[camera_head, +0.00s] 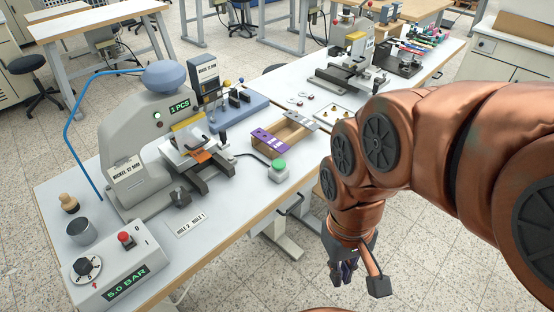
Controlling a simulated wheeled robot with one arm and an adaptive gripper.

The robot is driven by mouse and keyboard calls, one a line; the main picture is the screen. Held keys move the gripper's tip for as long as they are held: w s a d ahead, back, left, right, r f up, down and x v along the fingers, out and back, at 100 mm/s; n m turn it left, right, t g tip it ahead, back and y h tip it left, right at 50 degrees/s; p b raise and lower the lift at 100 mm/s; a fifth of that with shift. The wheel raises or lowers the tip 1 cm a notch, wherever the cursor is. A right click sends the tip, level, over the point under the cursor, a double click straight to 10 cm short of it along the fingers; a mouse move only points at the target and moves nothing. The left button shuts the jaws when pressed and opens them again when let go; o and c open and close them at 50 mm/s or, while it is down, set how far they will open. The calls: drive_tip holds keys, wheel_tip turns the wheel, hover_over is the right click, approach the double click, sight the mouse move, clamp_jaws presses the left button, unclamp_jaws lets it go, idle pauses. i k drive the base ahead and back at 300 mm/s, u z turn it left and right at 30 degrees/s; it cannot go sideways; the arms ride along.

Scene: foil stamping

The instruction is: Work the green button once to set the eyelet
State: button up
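The green button (279,164) sits on top of a small pale box (278,174) near the front edge of the table, with a dark cable running toward the press. The grey press (135,150) stands to the left, with a blue-grey dome on top, a "1 PCS" display and a "NICKEL 12 MM" label. An orange piece (201,156) lies under its head; I cannot make out an eyelet. My gripper (343,276) hangs pointing down beyond the front edge of the table, to the right of the button and apart from it.
A control box (118,265) reading "5.0 BAR", with a red button and a dial, stands front left. A metal cup (81,232) and a wooden-handled stamp (68,203) are behind it. A wooden box (283,137) with purple marking lies behind the green button. More machines stand farther right.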

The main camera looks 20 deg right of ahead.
sight(278, 164)
drive_tip(key=k, duration=0.5)
drive_tip(key=u, duration=1.8)
drive_tip(key=i, duration=1)
drive_tip(key=z, duration=1.85)
